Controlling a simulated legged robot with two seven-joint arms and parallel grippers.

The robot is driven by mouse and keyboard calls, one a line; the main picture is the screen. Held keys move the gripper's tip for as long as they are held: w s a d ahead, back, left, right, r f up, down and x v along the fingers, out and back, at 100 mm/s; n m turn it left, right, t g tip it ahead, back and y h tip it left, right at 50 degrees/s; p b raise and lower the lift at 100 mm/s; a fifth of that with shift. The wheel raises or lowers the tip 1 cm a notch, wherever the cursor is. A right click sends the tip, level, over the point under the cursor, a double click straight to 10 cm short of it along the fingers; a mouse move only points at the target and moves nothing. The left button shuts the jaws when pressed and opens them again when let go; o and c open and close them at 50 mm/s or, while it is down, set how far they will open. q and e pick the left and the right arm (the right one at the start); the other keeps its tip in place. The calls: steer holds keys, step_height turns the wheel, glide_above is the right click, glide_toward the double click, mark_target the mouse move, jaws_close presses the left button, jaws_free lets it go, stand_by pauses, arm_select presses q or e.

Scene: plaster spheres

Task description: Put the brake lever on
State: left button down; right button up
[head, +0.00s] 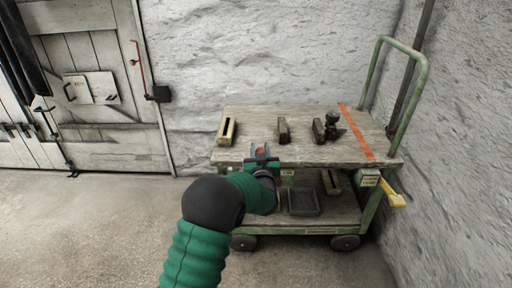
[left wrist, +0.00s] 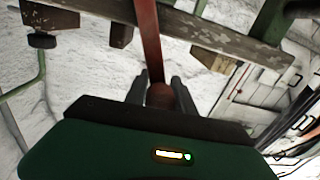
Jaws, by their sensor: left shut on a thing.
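My left gripper (head: 262,158) is at the front edge of the cart's top, left of its middle. In the left wrist view its two grey fingers (left wrist: 160,90) are shut around the rounded end of a red lever (left wrist: 151,45). I take this to be the brake lever. Its shaft runs from the fingers past the cart's worn frame. In the head view only a small red part (head: 259,148) shows at the gripper, and the lever's lower part and pivot are hidden. My right gripper is not in view.
The green cart has a wooden top (head: 300,155) with several small blocks and a dark fitting (head: 332,120) on it. A lower shelf holds a dark tray (head: 303,202). A yellow handle (head: 394,194) sticks out at right. Open floor (head: 110,225) lies left, rough walls behind and right.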

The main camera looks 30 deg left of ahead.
arm_select(q)
steer(key=w+d+m+p, duration=0.8)
steer(key=d+m+p, duration=0.2)
steer(key=d, duration=0.3)
steer(key=shift+d+f+m+t, duration=0.2)
steer(key=shift+f+m+t, duration=0.2)
steer(key=shift+m, duration=0.2)
steer(key=shift+f, duration=0.1)
steer(key=c, duration=1.4)
jaws_free()
steer(key=shift+w+d, duration=0.1)
steer(key=o, duration=0.3)
steer(key=shift+w+f, duration=0.1)
